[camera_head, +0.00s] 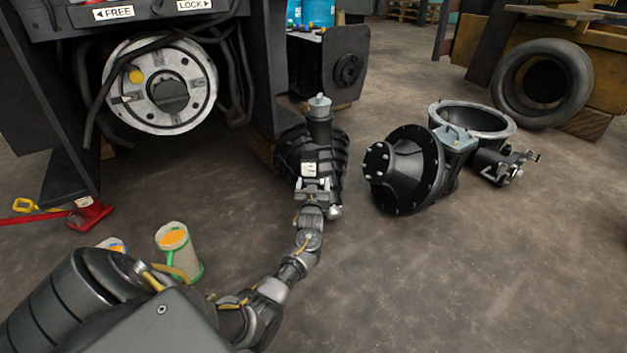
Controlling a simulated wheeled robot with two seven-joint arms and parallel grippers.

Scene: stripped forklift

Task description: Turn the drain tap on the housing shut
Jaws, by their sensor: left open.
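The black ribbed housing (336,148) stands on the floor in the middle of the head view, with a dark upright neck and a grey cap (320,103) on top. My left gripper (312,182) is open in front of it and covers part of its near side. A small bright metal piece (334,211) shows low at the right of the gripper. I cannot tell whether it is the drain tap, or how the tap is turned. Contact between the jaws and anything is also unclear. My right gripper is out of view.
A black cone-shaped housing (405,172) and an open ring-shaped casing (470,118) lie to the right. A tyre (543,84) leans at the back right. The forklift body (264,65) rises at the left. The right foreground floor is clear.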

